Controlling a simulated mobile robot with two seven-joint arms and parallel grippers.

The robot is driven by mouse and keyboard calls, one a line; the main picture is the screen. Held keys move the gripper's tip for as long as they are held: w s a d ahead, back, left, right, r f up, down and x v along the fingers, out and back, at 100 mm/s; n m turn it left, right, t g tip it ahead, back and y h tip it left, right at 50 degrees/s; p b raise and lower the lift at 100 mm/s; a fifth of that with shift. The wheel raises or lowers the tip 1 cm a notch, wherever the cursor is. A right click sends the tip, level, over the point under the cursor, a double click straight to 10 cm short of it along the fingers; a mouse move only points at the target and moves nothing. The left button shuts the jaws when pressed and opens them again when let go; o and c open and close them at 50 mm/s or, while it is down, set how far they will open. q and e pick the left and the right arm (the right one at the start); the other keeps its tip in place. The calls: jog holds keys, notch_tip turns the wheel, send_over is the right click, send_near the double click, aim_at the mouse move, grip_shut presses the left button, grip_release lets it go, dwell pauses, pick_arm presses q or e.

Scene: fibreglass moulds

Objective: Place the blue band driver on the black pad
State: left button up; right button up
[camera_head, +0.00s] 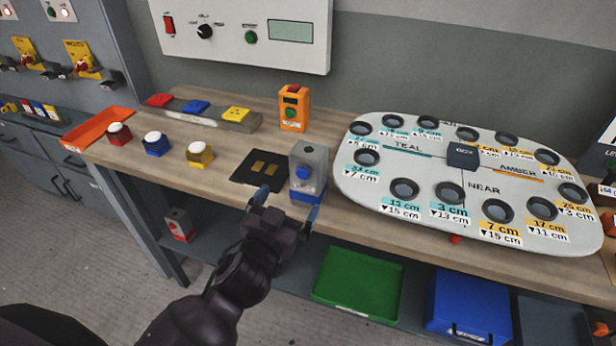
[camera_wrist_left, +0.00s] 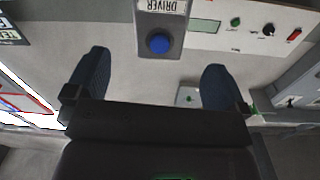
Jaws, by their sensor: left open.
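The blue band driver (camera_head: 309,161) is an upright grey block with a blue button and a blue band at its base. It stands on the bench just right of the black pad (camera_head: 244,180), which bears two small gold plates. My left gripper (camera_head: 287,204) is open and empty in front of the driver, its fingertips spread to either side. In the left wrist view the driver (camera_wrist_left: 175,47) appears upside down, with a DRIVER label, beyond and between the open fingers (camera_wrist_left: 152,75). The gap to the driver is hard to judge. My right gripper is not in view.
An orange box (camera_head: 293,95) with a green button stands behind the driver. A large white board with round holes (camera_head: 420,165) fills the right side. Red, blue and yellow button blocks (camera_head: 200,155) stand left of the pad. Green (camera_head: 357,280) and blue bins sit below.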

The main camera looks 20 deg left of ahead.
aim_at(307, 172)
pick_arm(q)
jog(key=shift+n+y, duration=0.3)
jog(key=shift+n, duration=0.6)
jog(key=w, duration=0.5)
jog(key=shift+w+a+r, duration=0.1)
jog(key=shift+w, duration=0.1)
jog(key=shift+w+d+f+p, duration=0.1)
jog(key=shift+w+d, duration=0.05)
jog(key=shift+w, duration=0.75)
jog(key=shift+w+d+f+p, duration=0.1)
jog(key=shift+w, duration=0.75)
jog(key=shift+w+d+f+p, duration=0.1)
jog(key=shift+w+d, duration=0.05)
jog(key=shift+w, duration=0.75)
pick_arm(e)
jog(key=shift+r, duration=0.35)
